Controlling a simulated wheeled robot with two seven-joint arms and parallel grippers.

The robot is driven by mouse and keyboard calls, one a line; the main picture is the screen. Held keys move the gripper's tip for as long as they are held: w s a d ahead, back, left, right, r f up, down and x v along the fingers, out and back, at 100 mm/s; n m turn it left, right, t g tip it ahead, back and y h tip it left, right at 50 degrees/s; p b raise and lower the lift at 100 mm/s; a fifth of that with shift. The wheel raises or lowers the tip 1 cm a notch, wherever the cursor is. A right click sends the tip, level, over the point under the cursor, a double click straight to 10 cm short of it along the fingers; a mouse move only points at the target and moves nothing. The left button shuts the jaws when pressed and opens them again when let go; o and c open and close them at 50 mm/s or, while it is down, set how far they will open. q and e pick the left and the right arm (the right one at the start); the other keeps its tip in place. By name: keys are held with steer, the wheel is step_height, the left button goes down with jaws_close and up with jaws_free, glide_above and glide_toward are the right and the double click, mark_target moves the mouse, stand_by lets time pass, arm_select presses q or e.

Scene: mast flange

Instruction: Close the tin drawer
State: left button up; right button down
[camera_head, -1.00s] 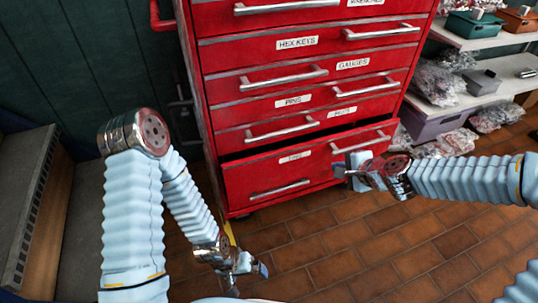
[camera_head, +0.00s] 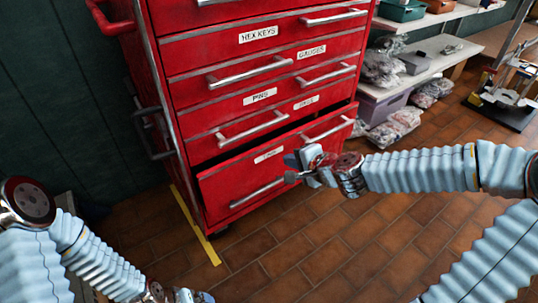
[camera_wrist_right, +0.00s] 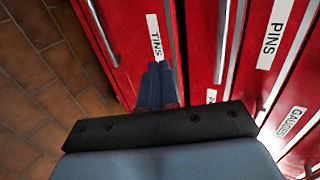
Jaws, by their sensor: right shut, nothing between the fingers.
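The tin drawer (camera_head: 225,184) is the bottom red drawer of the cabinet. It stands out a little, with a dark gap above its front in the head view. Its TINS label (camera_wrist_right: 155,37) shows in the right wrist view. My right gripper (camera_head: 290,168) is shut and empty at the drawer front, just below the label. Its fingertips (camera_wrist_right: 160,66) point at the drawer face in the wrist view; I cannot tell whether they touch it. My left gripper (camera_head: 180,296) is at the bottom edge of the head view, partly cut off, away from the drawer.
The red cabinet (camera_head: 185,95) has several more drawers above, all looking shut, with bar handles. A shelf (camera_head: 425,72) with bins and bags stands to its right. Yellow tape (camera_head: 196,225) lies on the brick floor at its left. The floor in front is clear.

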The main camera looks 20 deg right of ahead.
mark_target(264, 144)
steer(key=x, duration=0.3)
steer(key=r+b+x, duration=0.1)
steer(key=x, duration=0.4)
steer(key=shift+w+a, duration=0.2)
steer(key=shift+w, duration=0.4)
steer(key=shift+w+a, duration=0.15)
steer(key=shift+w, duration=0.35)
steer(key=shift+w+a, duration=0.2)
steer(key=shift+w, duration=0.4)
steer(key=shift+w+a, duration=0.2)
steer(key=shift+w, duration=0.4)
steer(key=shift+s, duration=0.1)
